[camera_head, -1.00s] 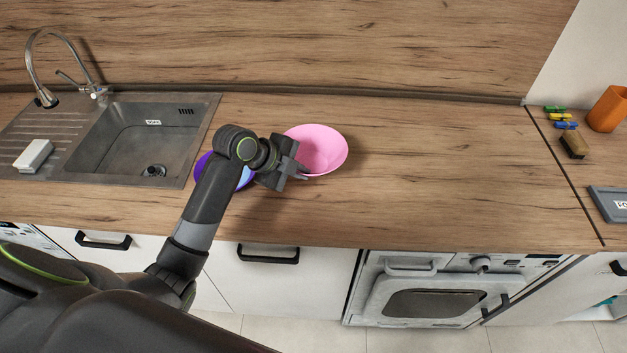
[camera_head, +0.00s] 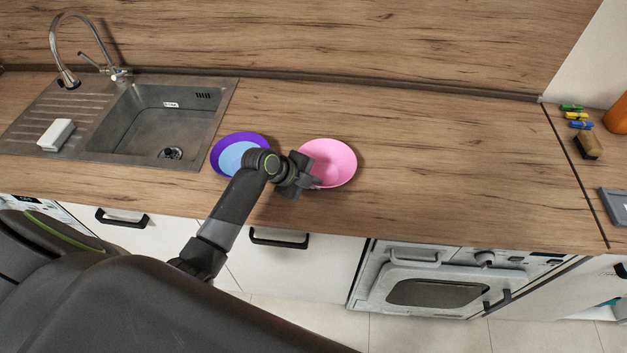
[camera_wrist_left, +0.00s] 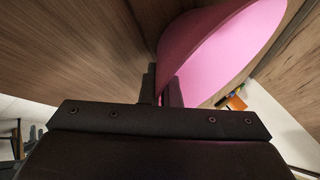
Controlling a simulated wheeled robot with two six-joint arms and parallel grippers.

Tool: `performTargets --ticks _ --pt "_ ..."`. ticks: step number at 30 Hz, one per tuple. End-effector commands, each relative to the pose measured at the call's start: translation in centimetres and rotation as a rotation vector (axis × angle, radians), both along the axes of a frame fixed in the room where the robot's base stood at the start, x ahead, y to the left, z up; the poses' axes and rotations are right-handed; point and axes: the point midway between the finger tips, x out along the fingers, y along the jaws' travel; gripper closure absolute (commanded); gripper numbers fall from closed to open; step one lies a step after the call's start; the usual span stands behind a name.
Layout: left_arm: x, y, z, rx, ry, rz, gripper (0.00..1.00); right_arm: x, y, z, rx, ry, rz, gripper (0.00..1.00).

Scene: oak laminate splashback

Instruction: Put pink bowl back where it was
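The pink bowl (camera_head: 332,160) is over the wooden counter, right of a purple dish. My left gripper (camera_head: 314,183) is at the bowl's near left rim. In the left wrist view the two fingers (camera_wrist_left: 163,92) are close together with the wall of the pink bowl (camera_wrist_left: 210,50) between them, so the gripper is shut on the rim. The bowl's opening faces up towards the head camera. I cannot tell whether its base touches the counter. My right gripper is in neither view.
The purple dish (camera_head: 219,152) with a light blue inside (camera_head: 236,155) sits close left of my gripper, partly behind my wrist. The sink (camera_head: 150,125) is further left. The counter (camera_head: 450,160) right of the bowl is clear up to the sponge (camera_head: 588,146) and markers (camera_head: 577,116).

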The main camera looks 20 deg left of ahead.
Motion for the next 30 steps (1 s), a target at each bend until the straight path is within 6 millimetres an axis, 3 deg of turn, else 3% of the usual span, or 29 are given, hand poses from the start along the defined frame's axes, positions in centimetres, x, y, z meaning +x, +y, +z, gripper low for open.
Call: performTargets --ticks 6,12,24,30 --pt "0.0 0.0 -0.4 0.0 0.0 0.0 1.0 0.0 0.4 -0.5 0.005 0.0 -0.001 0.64" --pt "0.0 0.0 -0.2 0.0 0.001 0.0 0.76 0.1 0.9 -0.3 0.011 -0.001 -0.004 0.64" --pt "-0.2 0.2 0.2 0.001 0.0 0.001 0.76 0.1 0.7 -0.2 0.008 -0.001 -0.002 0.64" --pt "-1.4 1.4 2.0 0.003 -0.002 0.001 0.76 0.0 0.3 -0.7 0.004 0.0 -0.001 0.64"
